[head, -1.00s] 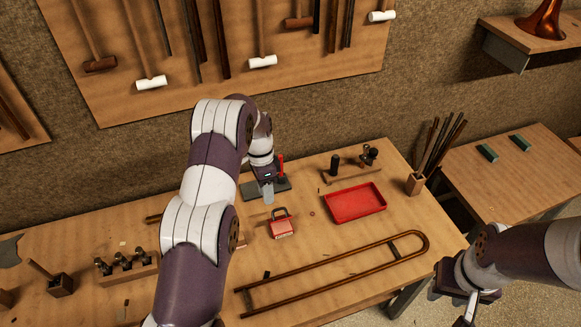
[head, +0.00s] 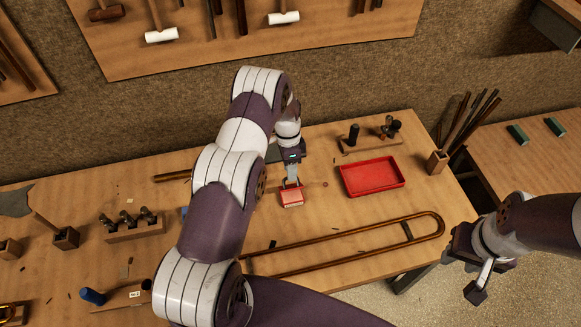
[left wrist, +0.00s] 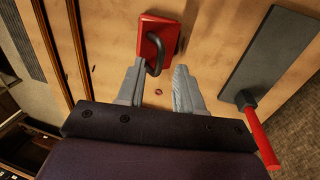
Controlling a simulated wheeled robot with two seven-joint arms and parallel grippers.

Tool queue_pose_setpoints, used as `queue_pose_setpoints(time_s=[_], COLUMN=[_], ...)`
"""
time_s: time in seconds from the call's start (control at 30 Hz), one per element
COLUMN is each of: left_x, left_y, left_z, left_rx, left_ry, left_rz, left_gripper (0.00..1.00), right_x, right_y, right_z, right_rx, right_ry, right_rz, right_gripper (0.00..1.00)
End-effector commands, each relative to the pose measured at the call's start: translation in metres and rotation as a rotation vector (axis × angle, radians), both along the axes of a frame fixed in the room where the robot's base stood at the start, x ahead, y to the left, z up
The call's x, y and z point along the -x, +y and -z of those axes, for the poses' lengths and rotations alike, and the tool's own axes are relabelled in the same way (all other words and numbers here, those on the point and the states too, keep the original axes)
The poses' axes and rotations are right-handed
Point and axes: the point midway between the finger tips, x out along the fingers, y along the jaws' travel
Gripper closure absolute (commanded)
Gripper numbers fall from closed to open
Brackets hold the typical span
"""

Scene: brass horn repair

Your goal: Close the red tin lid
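The small red tin (head: 292,198) stands on the bench left of the red tray. It also shows in the left wrist view (left wrist: 170,36), with a dark grey loop rising from its near side. My left gripper (head: 291,182) is just behind the tin in the head view. In the left wrist view its two fingers (left wrist: 158,70) are apart, with the end of the loop between their tips. I cannot tell whether they touch it, or how far open the lid is. My right gripper (head: 478,287) hangs off the bench's right side, holding nothing visible; its finger gap is unclear.
A red tray (head: 372,177) lies right of the tin, and a long brass slide (head: 350,232) lies in front. A grey plate (left wrist: 262,55) and a red handle (left wrist: 262,138) are right of the gripper in the wrist view. Bench between tin and tray is mostly clear.

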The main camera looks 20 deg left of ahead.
Motion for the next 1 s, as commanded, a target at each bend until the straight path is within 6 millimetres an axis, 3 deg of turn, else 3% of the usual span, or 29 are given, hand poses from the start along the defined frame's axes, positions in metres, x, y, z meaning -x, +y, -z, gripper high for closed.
queue_pose_setpoints(time_s=[0.37,0.4,0.5,1.0], left_x=[0.0016,0.0016,0.0016,0.0015], left_y=[-0.0013,-0.0013,-0.0013,-0.001], left_z=[0.0106,0.0105,0.0104,0.0095], left_rx=[0.0,0.0,0.0,-0.001], left_ry=[-0.001,-0.001,-0.001,-0.001], left_rz=[-0.001,-0.001,-0.001,0.0], left_gripper=[0.64,0.67,1.0,1.0], right_x=[0.0002,0.0002,0.0002,0.0002], right_y=[0.0,0.0,0.0,0.0], right_z=[-0.003,-0.003,-0.003,-0.0033], right_rx=[0.0,0.0,0.0,0.0], right_ry=[0.001,0.001,0.001,0.0], right_rz=[0.0,0.0,0.0,0.0], right_gripper=[0.61,0.61,0.61,0.61])
